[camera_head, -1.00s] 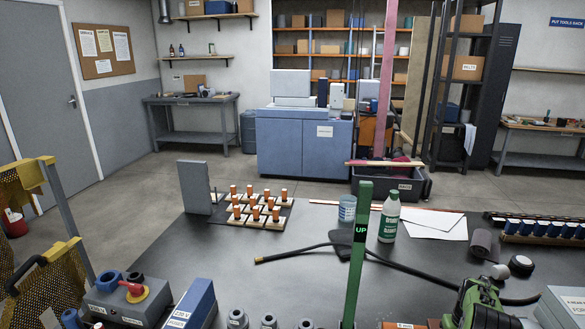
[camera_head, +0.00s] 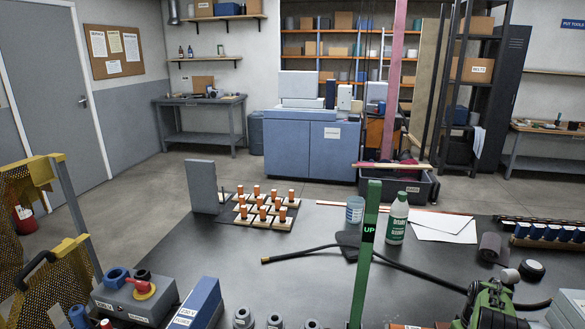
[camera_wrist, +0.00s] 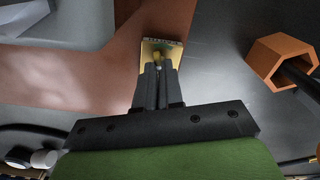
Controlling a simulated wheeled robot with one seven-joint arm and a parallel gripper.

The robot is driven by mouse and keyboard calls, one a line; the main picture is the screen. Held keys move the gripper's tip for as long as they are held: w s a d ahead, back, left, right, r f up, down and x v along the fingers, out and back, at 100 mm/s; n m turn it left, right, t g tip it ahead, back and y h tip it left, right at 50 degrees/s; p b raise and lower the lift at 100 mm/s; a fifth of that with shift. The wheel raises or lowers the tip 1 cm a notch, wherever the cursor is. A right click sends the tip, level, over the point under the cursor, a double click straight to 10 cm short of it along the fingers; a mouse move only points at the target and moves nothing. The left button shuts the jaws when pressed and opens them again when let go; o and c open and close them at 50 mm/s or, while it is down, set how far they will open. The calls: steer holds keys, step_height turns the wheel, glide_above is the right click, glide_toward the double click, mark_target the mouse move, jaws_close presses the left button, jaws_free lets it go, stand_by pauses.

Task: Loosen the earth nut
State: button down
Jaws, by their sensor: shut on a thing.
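In the wrist view my gripper (camera_wrist: 158,72) points away from the camera, its two black fingers close together. The fingertips are shut on a small brass-coloured piece (camera_wrist: 158,57), which seems to be the earth nut. It sits at a yellowish metal plate (camera_wrist: 150,44). The fingers hide most of the nut, so I cannot tell whether it is loose or tight. In the head view I cannot make out the nut or the fingertips.
An orange hexagonal ring (camera_wrist: 262,60) with a dark rod through it is right of the fingers. A brown surface (camera_wrist: 60,85) lies left.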

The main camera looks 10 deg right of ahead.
steer(key=n, duration=0.1)
steer(key=n+b, duration=0.1)
steer(key=shift+f+n, duration=0.2)
steer(key=shift+n, duration=0.1)
steer(key=shift+r+n, duration=0.1)
steer(key=shift+n, duration=0.4)
steer(key=n, duration=0.3)
steer(key=shift+a+n+b, duration=0.2)
steer(key=shift+n+b, duration=0.15)
steer(key=shift+n, duration=0.05)
